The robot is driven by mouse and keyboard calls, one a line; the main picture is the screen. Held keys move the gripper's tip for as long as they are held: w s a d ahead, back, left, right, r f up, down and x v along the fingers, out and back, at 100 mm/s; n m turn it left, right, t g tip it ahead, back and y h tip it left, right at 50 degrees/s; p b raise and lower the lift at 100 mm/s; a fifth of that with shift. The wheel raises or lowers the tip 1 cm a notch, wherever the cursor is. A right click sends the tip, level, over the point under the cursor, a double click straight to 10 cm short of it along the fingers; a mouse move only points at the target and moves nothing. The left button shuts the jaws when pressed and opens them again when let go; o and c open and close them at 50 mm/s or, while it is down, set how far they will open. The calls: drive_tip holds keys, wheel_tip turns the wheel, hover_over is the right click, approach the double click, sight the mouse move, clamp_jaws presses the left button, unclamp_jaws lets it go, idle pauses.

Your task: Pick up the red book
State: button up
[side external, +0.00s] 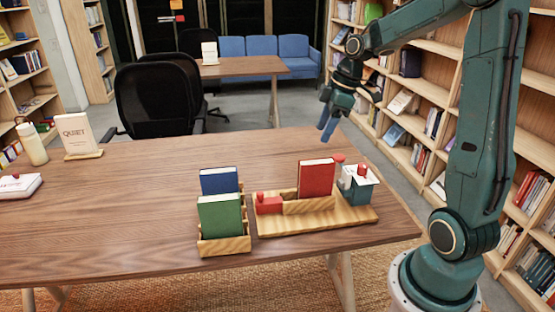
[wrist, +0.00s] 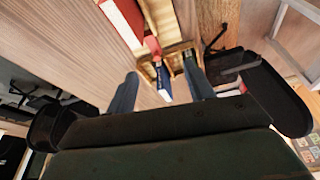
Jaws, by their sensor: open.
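The red book (side external: 316,178) stands upright in a wooden holder on a wooden tray (side external: 350,217) near the table's right end. In the wrist view, part of the red book (wrist: 124,20) shows at the top edge, up and left of the fingers. My gripper (side external: 327,128) is open and empty, above and behind the red book in the side view, apart from it. In the wrist view, both fingers of my gripper (wrist: 160,70) show spread apart, with a blue book (wrist: 164,84) seen beyond the gap.
A blue book (side external: 219,181) and a green book (side external: 220,215) stand in a wooden holder (side external: 224,246) left of the tray. A small red block (side external: 269,205) and a teal container (side external: 357,190) flank the red book. The table's (side external: 120,200) middle is clear.

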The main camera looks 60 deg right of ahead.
drive_tip(key=n+y, duration=0.1)
drive_tip(key=n, duration=0.1)
approach(314, 173)
drive_tip(key=d+r, duration=0.2)
drive_tip(key=shift+s+d+r, duration=0.35)
drive_tip(key=shift+s, duration=0.05)
drive_tip(key=shift+x, duration=4.3)
drive_tip(key=shift+a, duration=0.1)
drive_tip(key=shift+w+x, duration=0.1)
drive_tip(key=shift+x, duration=1.15)
drive_tip(key=shift+w+x, duration=0.15)
drive_tip(key=shift+x, duration=1.15)
drive_tip(key=shift+f, duration=0.2)
drive_tip(key=shift+c, duration=0.2)
clamp_jaws()
